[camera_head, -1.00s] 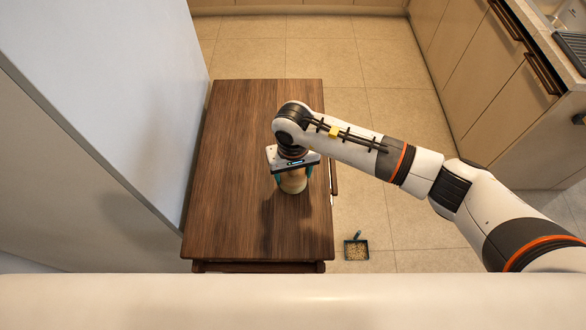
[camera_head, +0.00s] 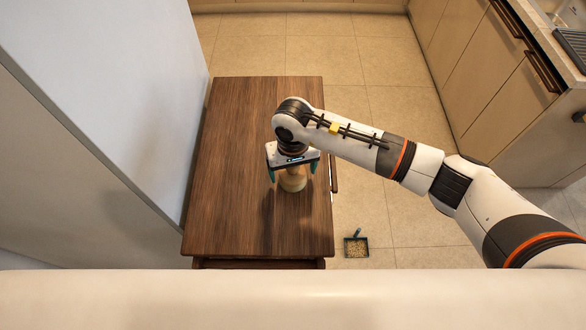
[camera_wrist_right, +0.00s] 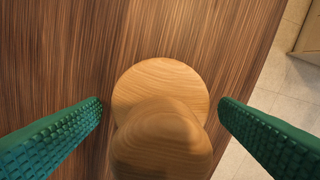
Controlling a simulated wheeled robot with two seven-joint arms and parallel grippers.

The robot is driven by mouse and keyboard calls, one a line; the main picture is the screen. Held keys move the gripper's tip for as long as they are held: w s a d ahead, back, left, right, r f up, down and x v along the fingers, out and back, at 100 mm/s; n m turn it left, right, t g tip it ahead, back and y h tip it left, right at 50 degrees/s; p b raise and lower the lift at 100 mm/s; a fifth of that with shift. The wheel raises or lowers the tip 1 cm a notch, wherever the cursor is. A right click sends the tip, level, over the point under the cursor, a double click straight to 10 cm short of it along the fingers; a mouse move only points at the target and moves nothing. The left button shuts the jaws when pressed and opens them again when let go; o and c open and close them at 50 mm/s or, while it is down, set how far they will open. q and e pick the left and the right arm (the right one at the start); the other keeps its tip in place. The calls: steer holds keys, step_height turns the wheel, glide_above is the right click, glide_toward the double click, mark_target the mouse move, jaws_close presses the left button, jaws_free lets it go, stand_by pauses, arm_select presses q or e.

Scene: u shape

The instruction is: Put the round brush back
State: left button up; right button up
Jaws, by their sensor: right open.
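The round brush (camera_head: 293,181) is of pale wood and stands on the dark wooden table (camera_head: 235,150), its upper part hidden under my right gripper in the head view. In the right wrist view the brush (camera_wrist_right: 160,125) shows a round disc with a rounded wooden knob above it. My right gripper (camera_head: 292,176) is over the brush and open. In the right wrist view its green fingers (camera_wrist_right: 160,112) stand on either side of the brush, with a gap on each side. My left gripper is not in view.
A small dark dustpan-like tray (camera_head: 356,248) with grainy contents lies on the tiled floor right of the table. A tall pale panel (camera_head: 100,100) stands close along the table's left side. Kitchen cabinets (camera_head: 490,80) are at the right. Most of the tabletop is clear.

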step_height(320, 180, up, 11)
steer(key=b, duration=0.3)
steer(key=shift+f+b, duration=0.2)
steer(key=shift+b, duration=0.2)
steer(key=shift+r, duration=0.4)
